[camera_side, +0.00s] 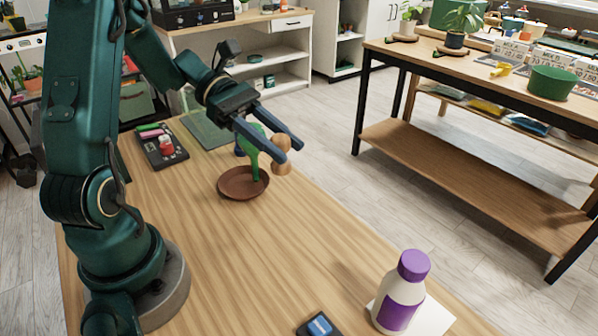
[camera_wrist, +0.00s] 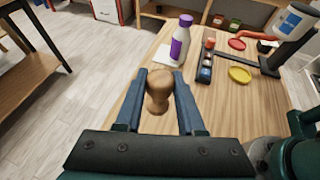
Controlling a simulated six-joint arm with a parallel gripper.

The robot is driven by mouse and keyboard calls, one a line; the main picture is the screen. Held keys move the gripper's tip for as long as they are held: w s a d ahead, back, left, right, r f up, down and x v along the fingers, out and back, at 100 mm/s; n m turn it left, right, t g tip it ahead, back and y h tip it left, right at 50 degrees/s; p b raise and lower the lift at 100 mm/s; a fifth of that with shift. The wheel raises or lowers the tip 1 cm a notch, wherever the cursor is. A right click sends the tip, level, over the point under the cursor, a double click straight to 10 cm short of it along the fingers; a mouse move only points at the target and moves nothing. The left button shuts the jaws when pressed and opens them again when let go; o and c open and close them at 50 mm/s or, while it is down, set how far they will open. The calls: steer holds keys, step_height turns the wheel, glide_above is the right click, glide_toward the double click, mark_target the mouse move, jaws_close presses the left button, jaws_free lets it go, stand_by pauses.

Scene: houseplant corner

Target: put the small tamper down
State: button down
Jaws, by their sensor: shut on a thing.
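The small tamper (camera_side: 282,167) is wooden, with a rounded end and a narrower neck. In the wrist view the tamper (camera_wrist: 159,92) sits between the two blue fingers of my gripper (camera_wrist: 159,73). In the side view my gripper (camera_side: 289,152) is shut on it and holds it above the wooden table, at the right of a brown saucer (camera_side: 232,194). The fingers hide part of the tamper in the side view.
A dark tray (camera_side: 172,158) with small items lies behind. A purple-capped bottle (camera_side: 399,300) and a small dark device (camera_side: 319,325) stand at the front. Bare table lies between the saucer and the bottle.

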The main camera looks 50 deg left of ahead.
steer(key=a+f+n+t, duration=0.1)
steer(key=a+n+t, duration=0.1)
steer(key=a, duration=0.2)
steer(key=shift+y, duration=0.4)
steer(key=w+d+f, duration=0.1)
steer(key=d+f, duration=0.1)
steer(key=d, duration=0.1)
steer(key=w+d+f, duration=0.1)
steer(key=d+f, duration=0.1)
steer(key=d, duration=0.2)
steer(key=w+d+f, duration=0.1)
steer(key=d+f, duration=0.2)
steer(key=shift+d+f, duration=0.1)
steer(key=shift+d, duration=0.3)
steer(key=shift+f, duration=2)
steer(key=c, duration=0.5)
jaws_free()
steer(key=shift+f, duration=0.1)
